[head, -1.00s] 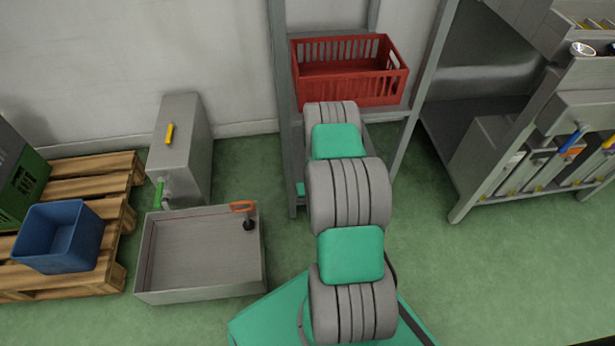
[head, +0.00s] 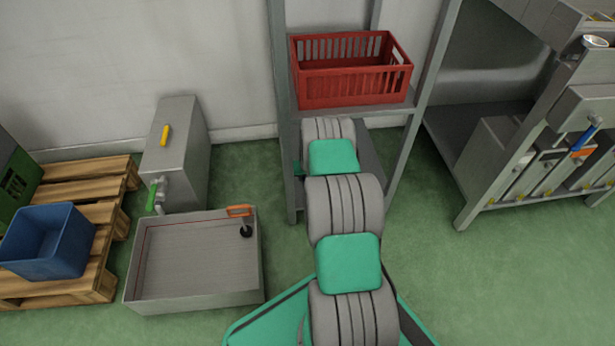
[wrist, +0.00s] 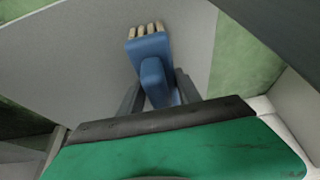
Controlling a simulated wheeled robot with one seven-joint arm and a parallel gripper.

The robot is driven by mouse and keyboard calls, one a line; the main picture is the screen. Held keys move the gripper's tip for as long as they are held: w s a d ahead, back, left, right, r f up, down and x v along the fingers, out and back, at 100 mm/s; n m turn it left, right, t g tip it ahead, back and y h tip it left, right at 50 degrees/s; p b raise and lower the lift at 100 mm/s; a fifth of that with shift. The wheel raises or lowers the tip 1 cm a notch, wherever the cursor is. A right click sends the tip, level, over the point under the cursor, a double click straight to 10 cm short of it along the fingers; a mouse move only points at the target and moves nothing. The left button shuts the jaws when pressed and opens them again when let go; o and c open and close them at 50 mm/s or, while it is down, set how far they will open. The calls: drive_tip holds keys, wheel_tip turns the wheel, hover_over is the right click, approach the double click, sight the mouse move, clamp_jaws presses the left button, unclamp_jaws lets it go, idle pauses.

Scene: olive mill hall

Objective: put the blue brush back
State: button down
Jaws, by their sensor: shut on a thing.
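The blue brush (wrist: 149,62) is in the wrist view, with pale bristle tufts at its top end. My gripper (wrist: 158,84) is shut on the brush, one dark finger on each side of its blue body. Behind the brush is a flat grey surface (wrist: 80,50); I cannot tell whether the brush touches it. In the head view my arm reaches forward to the grey shelf rack (head: 288,150), below the red crate's level. My gripper and the brush are hidden there behind my own arm.
A red crate (head: 352,88) sits on the rack. At left are a grey basin (head: 140,280), a metal tank (head: 182,150), and a blue bin (head: 45,245) on a pallet (head: 105,265). A metal bench (head: 468,205) stands right. Green floor is open between rack and bench.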

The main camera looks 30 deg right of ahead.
drive_tip(key=c, duration=0.8)
unclamp_jaws()
drive_tip(key=shift+f, duration=0.15)
drive_tip(key=shift+c, duration=0.2)
drive_tip(key=shift+r+p, duration=0.2)
drive_tip(key=shift+p, duration=0.3)
drive_tip(key=p+v, duration=0.3)
drive_tip(key=v, duration=0.2)
drive_tip(key=shift+w+r, duration=0.15)
drive_tip(key=shift+w, duration=0.05)
drive_tip(key=s+a+p, duration=0.3)
drive_tip(key=s+a, duration=0.2)
drive_tip(key=s, duration=0.6)
drive_tip(key=shift+f+p, duration=0.3)
drive_tip(key=shift+s+a, duration=0.1)
drive_tip(key=shift+a, duration=0.05)
